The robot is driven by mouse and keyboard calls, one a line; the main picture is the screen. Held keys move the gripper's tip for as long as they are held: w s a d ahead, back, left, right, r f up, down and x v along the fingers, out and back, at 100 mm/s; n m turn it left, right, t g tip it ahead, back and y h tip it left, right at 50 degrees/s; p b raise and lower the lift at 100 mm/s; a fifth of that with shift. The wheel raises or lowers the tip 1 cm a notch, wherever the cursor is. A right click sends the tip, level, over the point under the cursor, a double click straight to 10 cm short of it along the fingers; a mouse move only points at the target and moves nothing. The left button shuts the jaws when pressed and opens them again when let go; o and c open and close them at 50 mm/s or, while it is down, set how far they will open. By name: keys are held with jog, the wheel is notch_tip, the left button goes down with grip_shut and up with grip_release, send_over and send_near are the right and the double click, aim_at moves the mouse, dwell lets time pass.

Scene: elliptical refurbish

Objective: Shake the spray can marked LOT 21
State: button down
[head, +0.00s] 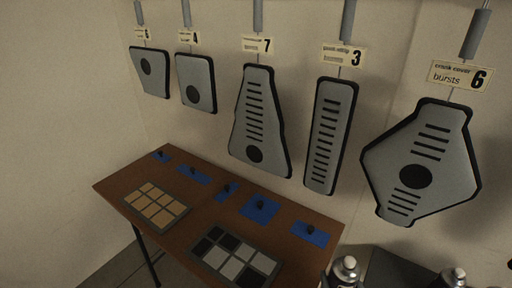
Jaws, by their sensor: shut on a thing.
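A spray can (345,270) with a pale metallic top stands at the bottom edge, right of the table, in the head view. A second spray can (454,279) shows only its top at the bottom right. Their lower parts are cut off by the frame edge, and I can read no lot marking on either, so I cannot tell which is LOT 21. My gripper is not visible in this view.
A dark grey surface (395,268) lies between the cans. A brown table (180,225) holds a tan-tile tray (128,203), a grey-and-black tile tray (203,256) and several blue pads (312,233). Grey panels (260,115) hang on the wall under numbered tags.

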notch_tip(320, 180, up, 2)
jog(key=shift+d, duration=0.1)
jog(key=shift+a+f, duration=0.25)
jog(key=shift+f, duration=0.25)
jog(key=shift+d+f, duration=0.1)
jog(key=shift+f, duration=3)
jog(key=shift+d+r, duration=0.15)
jog(key=shift+r, duration=3.4)
jog(key=shift+a+f, duration=0.25)
jog(key=shift+f, duration=0.15)
jog(key=shift+d+f, duration=0.1)
jog(key=shift+f, duration=3.05)
